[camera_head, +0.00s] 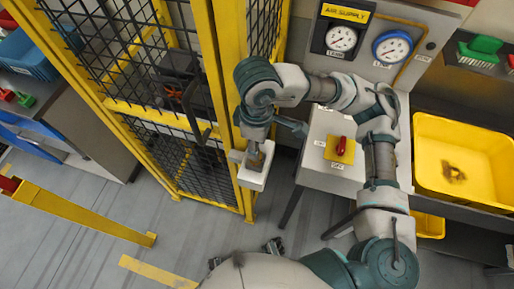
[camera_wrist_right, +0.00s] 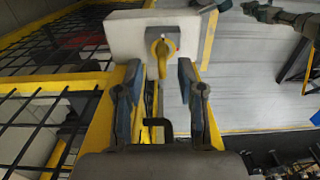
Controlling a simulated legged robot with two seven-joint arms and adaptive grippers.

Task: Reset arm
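My right gripper (camera_head: 256,142) reaches down at the yellow cage post, just above a white box (camera_head: 251,178). In the right wrist view this white box (camera_wrist_right: 120,34) carries a yellow rotary knob (camera_wrist_right: 162,47) on a grey plate. The two fingers of my right gripper (camera_wrist_right: 159,72) are spread apart, with the knob straight ahead between their tips. Nothing is held between them. Whether a fingertip touches the box I cannot tell. My left gripper cannot be made out in the head view.
A yellow-framed mesh cage (camera_head: 208,70) stands at the left of the gripper. A white stand (camera_head: 318,172) with a red switch (camera_head: 343,144) is to the right, below pressure gauges (camera_head: 341,38). A yellow bin (camera_head: 430,140) lies far right. A yellow rail (camera_head: 85,210) crosses the lower left floor.

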